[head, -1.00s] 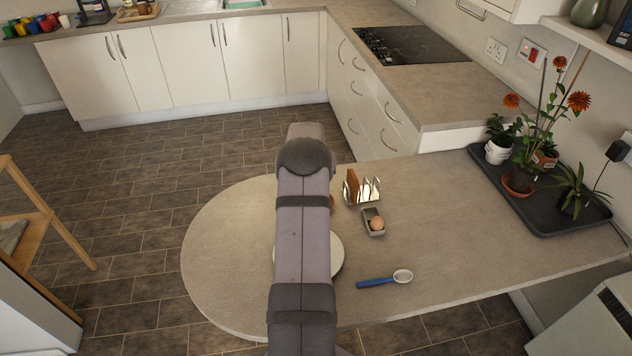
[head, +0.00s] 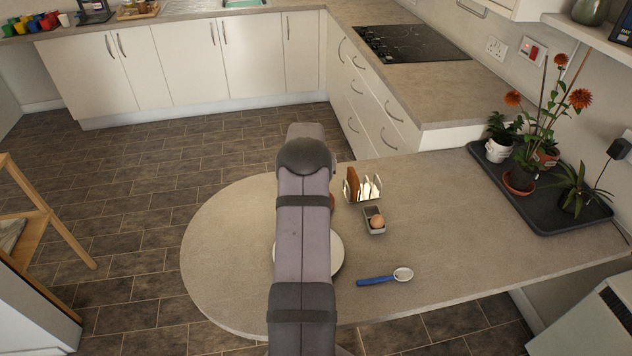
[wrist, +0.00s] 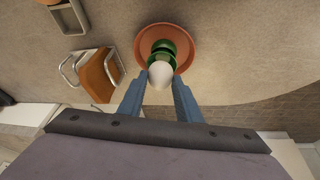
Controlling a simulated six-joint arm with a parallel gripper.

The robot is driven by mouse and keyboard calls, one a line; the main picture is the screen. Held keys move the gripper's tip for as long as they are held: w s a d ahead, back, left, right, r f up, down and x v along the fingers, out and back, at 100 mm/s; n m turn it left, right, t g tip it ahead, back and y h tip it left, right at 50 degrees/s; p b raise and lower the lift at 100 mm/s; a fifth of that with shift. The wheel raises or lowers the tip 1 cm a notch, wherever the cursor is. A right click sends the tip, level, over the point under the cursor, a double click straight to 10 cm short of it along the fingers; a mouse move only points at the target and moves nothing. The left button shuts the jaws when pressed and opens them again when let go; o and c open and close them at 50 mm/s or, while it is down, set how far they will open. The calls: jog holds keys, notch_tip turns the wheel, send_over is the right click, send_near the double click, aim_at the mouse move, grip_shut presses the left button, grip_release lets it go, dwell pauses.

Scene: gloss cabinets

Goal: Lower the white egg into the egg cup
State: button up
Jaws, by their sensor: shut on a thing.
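The white egg (wrist: 160,75) is held between the blue fingertips of my gripper (wrist: 161,84), seen in the wrist view. The green egg cup (wrist: 164,48) is just beyond the egg in that picture and stands on a terracotta saucer (wrist: 186,38). The egg overlaps the cup's near side in the picture; I cannot tell whether they touch. In the head view my arm hides the gripper, egg and cup, and only a sliver of the saucer (head: 333,199) shows.
A toast rack (head: 372,188) with toast and a grey holder (head: 376,232) with a brown egg (head: 377,223) stand right of my arm. A white plate (head: 338,256) lies partly under the arm's outline. A blue-handled spoon (head: 378,281) lies nearer.

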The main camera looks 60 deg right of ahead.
jog(key=shift+f+b, duration=0.8)
jog(key=shift+f, duration=0.35)
dwell(0.5)
jog(key=o, duration=0.8)
jog(key=shift+b+v, duration=1.15)
jog(key=shift+v, duration=2.55)
